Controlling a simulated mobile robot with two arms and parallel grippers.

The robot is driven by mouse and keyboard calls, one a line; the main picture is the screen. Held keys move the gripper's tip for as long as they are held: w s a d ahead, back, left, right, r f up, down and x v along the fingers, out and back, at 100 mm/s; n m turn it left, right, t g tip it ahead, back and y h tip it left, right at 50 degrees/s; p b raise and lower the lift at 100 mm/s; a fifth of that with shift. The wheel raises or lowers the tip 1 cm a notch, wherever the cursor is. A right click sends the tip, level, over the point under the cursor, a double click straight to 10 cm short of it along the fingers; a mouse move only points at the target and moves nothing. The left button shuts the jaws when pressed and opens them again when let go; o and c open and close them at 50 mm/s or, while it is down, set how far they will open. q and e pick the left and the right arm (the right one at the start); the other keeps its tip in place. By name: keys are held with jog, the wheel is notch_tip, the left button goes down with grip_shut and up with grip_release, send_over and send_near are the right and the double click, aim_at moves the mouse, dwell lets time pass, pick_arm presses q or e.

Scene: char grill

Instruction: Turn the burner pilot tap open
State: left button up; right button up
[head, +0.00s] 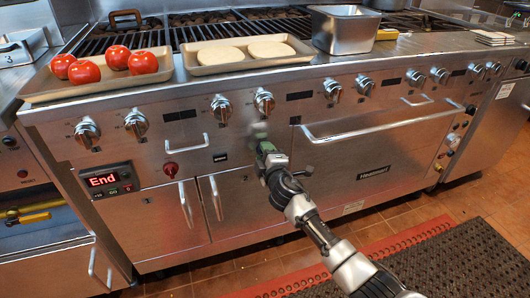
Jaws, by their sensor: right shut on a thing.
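My right gripper (264,147) reaches up from the lower right to the steel front panel of the grill range (225,135), below the row of burner knobs. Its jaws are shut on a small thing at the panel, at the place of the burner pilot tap. The jaws hide most of it, so its turn angle cannot be told. A burner knob (264,101) sits just above the gripper, apart from it. A red knob (171,169) is on the panel to the left. My left gripper is not in view.
A tray with tomatoes (60,93) and a tray with two pale patties (205,70) rest on the front ledge. A steel pan (345,30) stands to their right. Door handles (185,204) and a long oven handle (375,126) stick out. A dark mat (440,268) covers the floor.

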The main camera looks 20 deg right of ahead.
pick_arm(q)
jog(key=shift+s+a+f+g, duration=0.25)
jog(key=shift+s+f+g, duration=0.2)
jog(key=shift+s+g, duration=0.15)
pick_arm(e)
jog(key=shift+f+n, duration=0.1)
jog(key=shift+n, duration=1.3)
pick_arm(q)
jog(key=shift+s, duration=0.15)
pick_arm(e)
jog(key=o, duration=0.9)
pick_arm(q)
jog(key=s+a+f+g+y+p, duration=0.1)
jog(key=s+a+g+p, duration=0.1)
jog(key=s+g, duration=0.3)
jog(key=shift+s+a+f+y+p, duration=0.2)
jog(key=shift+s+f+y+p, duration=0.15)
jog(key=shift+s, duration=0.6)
pick_arm(e)
jog(key=s, duration=1.1)
jog(key=shift+d, duration=0.2)
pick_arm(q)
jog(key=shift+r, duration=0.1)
